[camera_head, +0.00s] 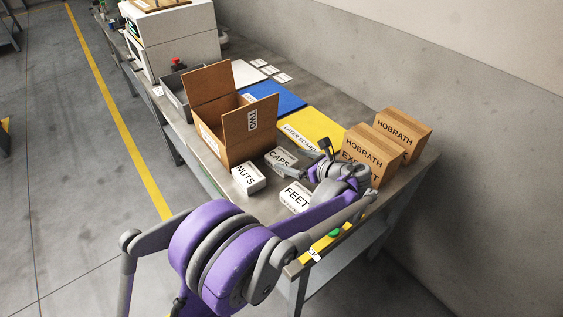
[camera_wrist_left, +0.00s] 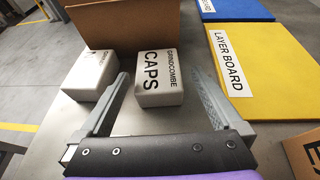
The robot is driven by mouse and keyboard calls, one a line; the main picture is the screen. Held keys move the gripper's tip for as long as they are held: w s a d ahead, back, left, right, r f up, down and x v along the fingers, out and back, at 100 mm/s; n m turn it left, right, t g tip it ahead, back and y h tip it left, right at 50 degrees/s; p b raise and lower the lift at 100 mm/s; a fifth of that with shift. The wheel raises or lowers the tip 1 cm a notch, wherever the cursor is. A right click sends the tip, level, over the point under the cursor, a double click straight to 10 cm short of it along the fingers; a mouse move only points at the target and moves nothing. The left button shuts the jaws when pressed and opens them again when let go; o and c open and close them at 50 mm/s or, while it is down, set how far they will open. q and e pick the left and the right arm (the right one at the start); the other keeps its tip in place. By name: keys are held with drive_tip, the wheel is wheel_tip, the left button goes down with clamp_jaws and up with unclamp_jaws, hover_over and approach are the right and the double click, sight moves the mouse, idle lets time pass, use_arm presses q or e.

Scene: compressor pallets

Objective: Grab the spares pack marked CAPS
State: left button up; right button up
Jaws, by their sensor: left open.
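The spares pack marked CAPS (camera_head: 279,159) is a small white box with black lettering on the table. In the left wrist view the CAPS pack (camera_wrist_left: 159,79) sits ahead of the fingertips, roughly between the lines of the two fingers. My left gripper (camera_head: 294,162) is open and close to the pack. Its spread fingers also show in the left wrist view (camera_wrist_left: 160,90); nothing is held. In the head view the gripper partly covers the pack's right side. I cannot tell whether a finger touches it. My right gripper is not in view.
White packs NUTS (camera_head: 248,178) and FEET (camera_head: 296,196) stand nearby on the table (camera_head: 220,170). An open cardboard box (camera_head: 225,142) stands behind CAPS. A yellow layer board (camera_head: 312,128) and blue board (camera_head: 275,97) lie beyond. HOBRATH cartons (camera_head: 370,150) stand at right.

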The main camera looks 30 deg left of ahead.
sight(282, 158)
use_arm(q)
drive_tip(key=shift+s+x, duration=0.2)
drive_tip(key=shift+x, duration=2.55)
drive_tip(key=shift+f, duration=0.1)
drive_tip(key=c, duration=1.3)
